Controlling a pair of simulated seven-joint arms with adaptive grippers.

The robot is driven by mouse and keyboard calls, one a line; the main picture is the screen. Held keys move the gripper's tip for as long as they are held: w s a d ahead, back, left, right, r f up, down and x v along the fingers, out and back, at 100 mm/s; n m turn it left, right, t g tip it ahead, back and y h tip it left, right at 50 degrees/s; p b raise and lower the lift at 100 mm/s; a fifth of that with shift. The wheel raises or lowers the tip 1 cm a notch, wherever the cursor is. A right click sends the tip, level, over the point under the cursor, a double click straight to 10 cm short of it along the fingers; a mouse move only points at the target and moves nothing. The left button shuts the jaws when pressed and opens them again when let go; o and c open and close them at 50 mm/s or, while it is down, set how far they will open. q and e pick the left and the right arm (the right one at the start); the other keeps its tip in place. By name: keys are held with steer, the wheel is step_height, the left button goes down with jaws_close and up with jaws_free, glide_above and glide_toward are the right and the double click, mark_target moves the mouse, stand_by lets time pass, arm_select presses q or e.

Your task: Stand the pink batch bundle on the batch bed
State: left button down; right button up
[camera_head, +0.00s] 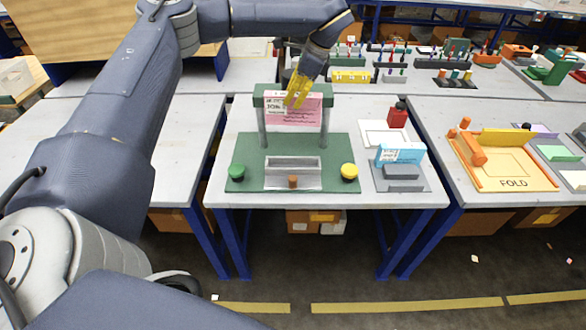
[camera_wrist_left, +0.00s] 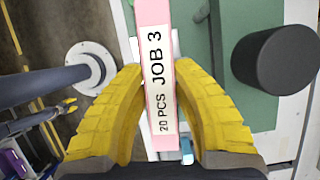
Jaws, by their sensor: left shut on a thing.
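The pink batch bundle (camera_head: 309,116) is upright in front of the green crossbar of the machine on the middle table. My left gripper (camera_head: 294,98) is shut on it from above. In the left wrist view the bundle (camera_wrist_left: 158,60) sits between both yellow fingers (camera_wrist_left: 160,95), its narrow labelled side, "JOB 3, 20 PCS", facing the camera. Below it, the green machine base (camera_head: 338,150) has a pale, shallow rectangular bed (camera_head: 292,164), which looks empty. I cannot tell for sure that this is the batch bed. A small yellow tip (camera_wrist_left: 68,105) at left may be my right gripper.
A green button (camera_head: 237,172) and a yellow button (camera_head: 349,171) flank the bed, with a brown knob (camera_head: 293,182) in front.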

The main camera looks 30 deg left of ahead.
arm_select(q)
steer(key=shift+f+n, duration=0.4)
steer(key=shift+f, duration=0.05)
step_height(320, 180, down, 19)
steer(key=shift+f, duration=0.1)
stand_by(0.4)
steer(key=c, duration=1.2)
jaws_free()
